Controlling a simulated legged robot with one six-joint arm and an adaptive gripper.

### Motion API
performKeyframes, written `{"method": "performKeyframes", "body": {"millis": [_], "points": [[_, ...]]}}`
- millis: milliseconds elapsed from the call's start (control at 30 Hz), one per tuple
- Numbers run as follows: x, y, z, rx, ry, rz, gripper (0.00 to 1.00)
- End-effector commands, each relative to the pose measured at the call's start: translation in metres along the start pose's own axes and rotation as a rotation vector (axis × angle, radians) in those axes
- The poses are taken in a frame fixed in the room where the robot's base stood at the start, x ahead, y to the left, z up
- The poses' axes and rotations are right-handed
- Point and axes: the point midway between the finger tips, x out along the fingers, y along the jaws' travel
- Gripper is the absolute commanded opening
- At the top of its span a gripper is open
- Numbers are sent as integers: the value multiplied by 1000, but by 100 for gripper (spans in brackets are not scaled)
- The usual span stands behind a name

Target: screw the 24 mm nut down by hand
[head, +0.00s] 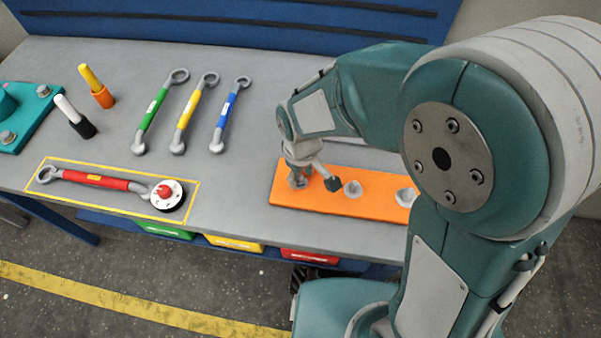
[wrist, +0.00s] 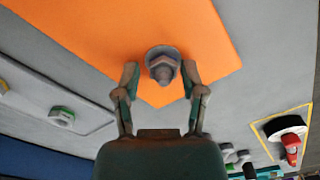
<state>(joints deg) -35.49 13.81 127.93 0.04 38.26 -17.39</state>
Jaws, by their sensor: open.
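A grey hex nut sits around an upright threaded stud with a round washer or flange under it; in the wrist view the nut (wrist: 162,70) is on the orange plate (wrist: 190,25). The plate (head: 325,207) is at the right of the bench in the head view. My gripper (wrist: 160,72) is open, with one finger on each side of the nut and a gap to it on both sides. In the head view my gripper (head: 314,180) is low over the plate's left end and partly hides that nut. No size marking is readable.
Two more grey fittings, a middle one (head: 353,188) and a right one (head: 406,197), are on the plate. Green (head: 160,110), yellow (head: 193,112) and blue (head: 229,113) wrenches lie left of my arm. A red torque wrench (head: 97,180) lies in a yellow outline.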

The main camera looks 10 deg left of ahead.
Motion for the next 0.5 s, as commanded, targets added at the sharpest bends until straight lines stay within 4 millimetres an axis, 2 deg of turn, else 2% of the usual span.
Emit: {"method": "performKeyframes", "body": {"millis": [33,67,100,133,167,367,500], "points": [[0,0,0,1,0,0,54],[0,0,0,1,0,0,40],[0,0,0,1,0,0,22],[0,0,0,1,0,0,9],[0,0,0,2,0,0,0],[0,1,0,6,2,1,0],[0,2,1,111,2,1,0]]}}
